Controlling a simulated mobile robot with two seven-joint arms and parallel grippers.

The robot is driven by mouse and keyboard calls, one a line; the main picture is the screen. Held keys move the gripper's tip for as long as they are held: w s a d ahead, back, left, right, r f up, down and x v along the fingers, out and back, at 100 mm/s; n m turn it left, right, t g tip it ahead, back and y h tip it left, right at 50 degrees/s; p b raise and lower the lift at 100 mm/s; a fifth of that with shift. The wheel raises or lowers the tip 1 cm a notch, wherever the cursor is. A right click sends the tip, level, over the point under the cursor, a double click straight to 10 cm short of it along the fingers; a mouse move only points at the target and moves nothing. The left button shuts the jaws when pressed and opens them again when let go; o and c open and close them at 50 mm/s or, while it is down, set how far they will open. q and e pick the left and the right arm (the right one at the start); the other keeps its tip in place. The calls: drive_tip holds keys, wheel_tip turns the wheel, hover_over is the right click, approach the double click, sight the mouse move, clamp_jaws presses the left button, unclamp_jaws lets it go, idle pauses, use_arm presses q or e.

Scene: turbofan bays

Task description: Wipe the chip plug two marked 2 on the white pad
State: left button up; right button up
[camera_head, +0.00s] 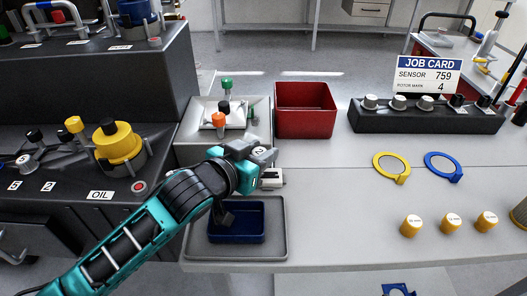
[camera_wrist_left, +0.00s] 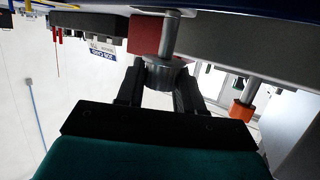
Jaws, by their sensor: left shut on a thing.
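My left gripper (camera_head: 262,160) is shut on the chip plug marked 2 (camera_head: 258,151), in front of the red bin. The plug's grey round head and its stem show between the two dark fingers in the left wrist view (camera_wrist_left: 168,73). A small white piece (camera_head: 272,178) lies just beside the gripper and is partly hidden by it. I cannot tell whether it is the white pad, or whether the plug touches anything. My right gripper is in neither view.
A pale box (camera_head: 190,150) holds plugs with green, orange and black handles. The red bin (camera_head: 305,122) stands to its right. A grey tray (camera_head: 273,243) with a blue bin (camera_head: 236,237) lies in front. Yellow and blue rings and several yellow caps lie right.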

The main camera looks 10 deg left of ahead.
use_arm(q)
drive_tip(key=shift+d, duration=0.15)
drive_tip(key=shift+w+d, duration=0.15)
drive_tip(key=shift+d, duration=0.6)
drive_tip(key=shift+d, duration=0.1)
drive_tip(key=shift+w+d, duration=0.2)
drive_tip(key=shift+d, duration=0.5)
drive_tip(key=shift+s+a+f, duration=0.1)
drive_tip(key=shift+s+a, duration=0.1)
drive_tip(key=shift+a, duration=0.7)
drive_tip(key=shift+a, duration=0.15)
drive_tip(key=shift+s+a, duration=0.2)
drive_tip(key=shift+a, duration=0.45)
